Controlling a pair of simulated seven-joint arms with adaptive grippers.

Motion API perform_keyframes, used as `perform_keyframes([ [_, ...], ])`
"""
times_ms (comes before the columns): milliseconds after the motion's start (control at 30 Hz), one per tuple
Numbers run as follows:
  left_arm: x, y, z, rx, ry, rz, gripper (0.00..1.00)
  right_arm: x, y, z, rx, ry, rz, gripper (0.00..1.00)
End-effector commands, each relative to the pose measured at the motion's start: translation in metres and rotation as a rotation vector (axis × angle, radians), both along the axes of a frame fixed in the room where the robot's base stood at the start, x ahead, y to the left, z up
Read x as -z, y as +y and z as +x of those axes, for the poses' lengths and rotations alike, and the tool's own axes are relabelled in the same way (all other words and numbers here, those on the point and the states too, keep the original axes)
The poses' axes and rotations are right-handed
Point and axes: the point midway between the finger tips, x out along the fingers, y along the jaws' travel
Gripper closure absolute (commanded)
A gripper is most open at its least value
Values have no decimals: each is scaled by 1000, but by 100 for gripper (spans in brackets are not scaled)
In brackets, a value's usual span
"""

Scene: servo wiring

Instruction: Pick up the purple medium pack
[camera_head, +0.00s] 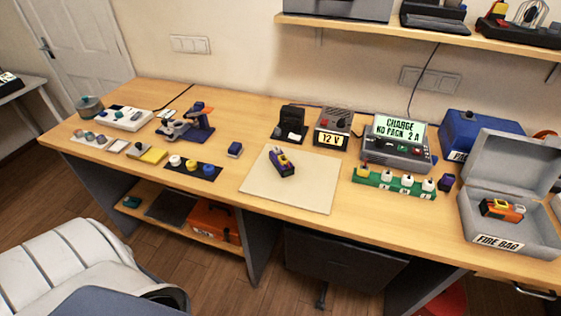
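A purple pack (287,168) with yellow and dark parts lies on the pale square mat (300,197) in the middle of the workbench. It sits at a slant near the mat's back edge, and nothing is touching it from above. A smaller dark purple block (446,182) stands at the right end of the green strip. I cannot tell from labels which size either one is. Neither of my grippers shows in the head view.
A green strip (392,181) with several caps, a charger (397,146) and a 12 V box (333,129) stand right of the mat. An open grey fire bag box (479,225) holds an orange pack (503,209).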

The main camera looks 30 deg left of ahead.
Motion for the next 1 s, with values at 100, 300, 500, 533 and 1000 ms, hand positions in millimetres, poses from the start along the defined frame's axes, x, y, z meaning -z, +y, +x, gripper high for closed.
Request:
perform_keyframes([
  [100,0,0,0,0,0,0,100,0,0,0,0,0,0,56],
  [300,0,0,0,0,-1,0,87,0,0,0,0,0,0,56],
  [500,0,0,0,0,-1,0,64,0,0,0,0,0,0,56],
  [533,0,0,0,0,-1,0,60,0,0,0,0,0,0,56],
  [1000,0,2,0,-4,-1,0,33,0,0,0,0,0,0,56],
])
